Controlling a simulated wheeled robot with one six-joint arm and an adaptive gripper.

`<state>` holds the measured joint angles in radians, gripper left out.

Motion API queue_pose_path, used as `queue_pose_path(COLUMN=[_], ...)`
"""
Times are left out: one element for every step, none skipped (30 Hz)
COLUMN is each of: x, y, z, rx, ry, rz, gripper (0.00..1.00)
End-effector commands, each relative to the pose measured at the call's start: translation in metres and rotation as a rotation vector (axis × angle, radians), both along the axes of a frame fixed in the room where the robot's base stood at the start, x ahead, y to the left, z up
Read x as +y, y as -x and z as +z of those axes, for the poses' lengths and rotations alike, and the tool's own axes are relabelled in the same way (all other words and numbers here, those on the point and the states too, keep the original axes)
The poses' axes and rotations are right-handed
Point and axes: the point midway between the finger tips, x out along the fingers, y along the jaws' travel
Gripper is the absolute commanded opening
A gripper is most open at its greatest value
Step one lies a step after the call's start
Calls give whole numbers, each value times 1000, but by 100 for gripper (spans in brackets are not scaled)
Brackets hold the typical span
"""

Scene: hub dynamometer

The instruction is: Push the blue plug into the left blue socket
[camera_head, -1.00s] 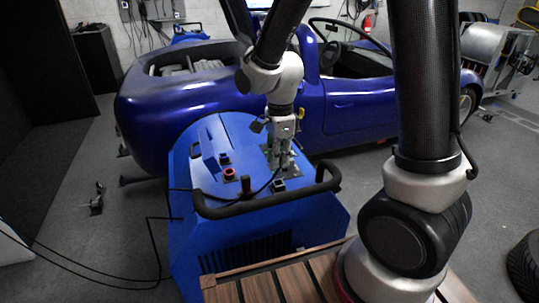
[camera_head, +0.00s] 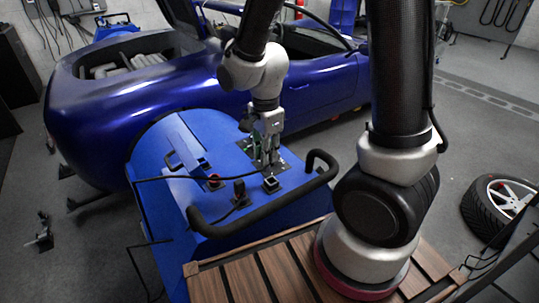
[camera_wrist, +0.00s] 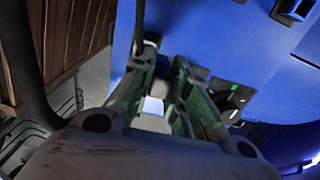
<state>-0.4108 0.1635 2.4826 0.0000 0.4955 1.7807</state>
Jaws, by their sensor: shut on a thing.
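My gripper (camera_head: 265,158) points down, low over the top of the blue machine (camera_head: 205,135). In the wrist view its green-sided fingers (camera_wrist: 160,108) are closed around a small pale bluish piece (camera_wrist: 153,105), which I take to be the blue plug. The fingers hide most of it. A black cable (camera_head: 190,177) runs from the left across the machine top toward the gripper. A dark square fitting (camera_head: 271,184) sits just in front of the gripper. I cannot tell which fitting is the left blue socket, or whether the plug touches one.
A red-ringed connector (camera_head: 214,181) and a black knob (camera_head: 240,190) stand left of the gripper. A black handlebar (camera_head: 265,214) curves along the machine's near edge. A blue car (camera_head: 160,95) stands close behind. A slatted wooden deck (camera_head: 262,270) is in front.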

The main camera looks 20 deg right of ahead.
Motion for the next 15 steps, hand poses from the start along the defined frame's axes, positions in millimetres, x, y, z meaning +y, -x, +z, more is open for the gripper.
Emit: queue_pose_path(x=[1,1,2,3,3,4,4,5,6,6,7,8,8,9,9], y=[-5,-7,-11,-13,-16,-19,-22,-25,-28,-31,-33,-37,-39,-42,-45], z=[0,0,0,0,0,0,0,0,0,0,0,0,0,0,0], rx=[0,0,0,1,1,1,0,0,1,1,0,0,0,0,0], ry=[0,0,0,0,0,0,0,0,0,0,0,0,0,0,0], rz=[-1,-1,-1,-2,-2,-2,-2,-2,-2,-2,-1,-1,-1,-1,-1], gripper=[0,0,0,0,0,0,0,0,0,0,0,0,0,0,0])
